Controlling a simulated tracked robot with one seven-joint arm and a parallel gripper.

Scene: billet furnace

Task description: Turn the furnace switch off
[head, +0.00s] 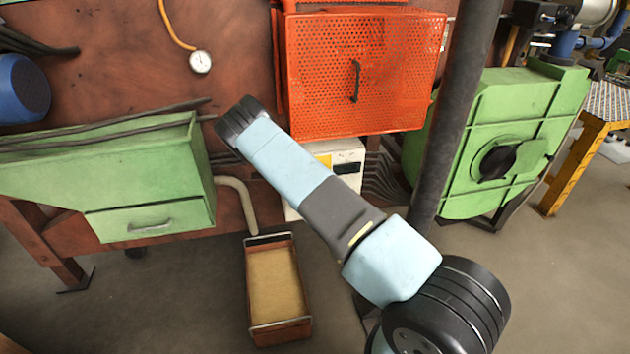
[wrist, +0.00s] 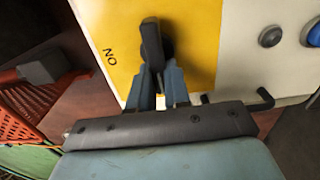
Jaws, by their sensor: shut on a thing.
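The furnace switch is a dark lever (wrist: 152,48) on a yellow plate (wrist: 198,30) in the wrist view. Upside-down lettering, ON, shows on the plate left of the lever. My gripper (wrist: 160,72) is at the lever's base, its two blue-grey fingers closed on it from either side. The exact contact is partly hidden. In the head view the white switch box (head: 345,152) with its yellow patch shows behind my arm, below the orange perforated door. My arm hides the lever and gripper there.
A blue button (wrist: 314,34) and a grey knob (wrist: 270,37) sit on the white panel beside the yellow plate. The orange door (head: 320,80) hangs above the box. A dark post (head: 455,110) stands to its right. A tray (head: 275,285) lies on the floor.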

